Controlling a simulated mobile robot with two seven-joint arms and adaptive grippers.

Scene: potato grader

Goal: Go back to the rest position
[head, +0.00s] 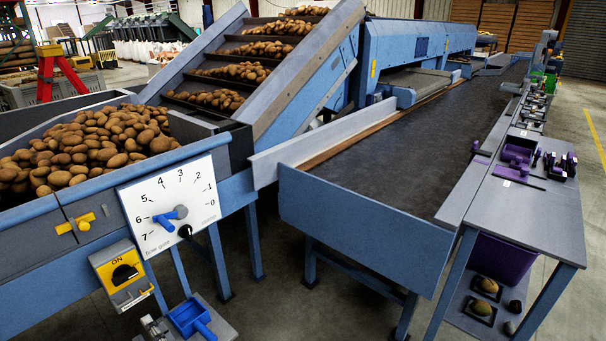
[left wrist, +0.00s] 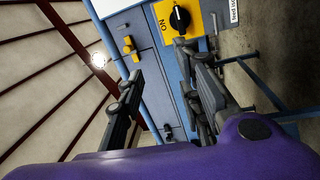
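The purple gripper body fills the bottom of that view. My right gripper is not in view.
The flow dial (head: 176,206) has its blue pointer near 6. Potatoes (head: 88,150) fill the hopper. The dark belt (head: 400,150) is empty. A side table (head: 526,215) with purple items stands right. Bare floor (head: 265,310) lies between frames.

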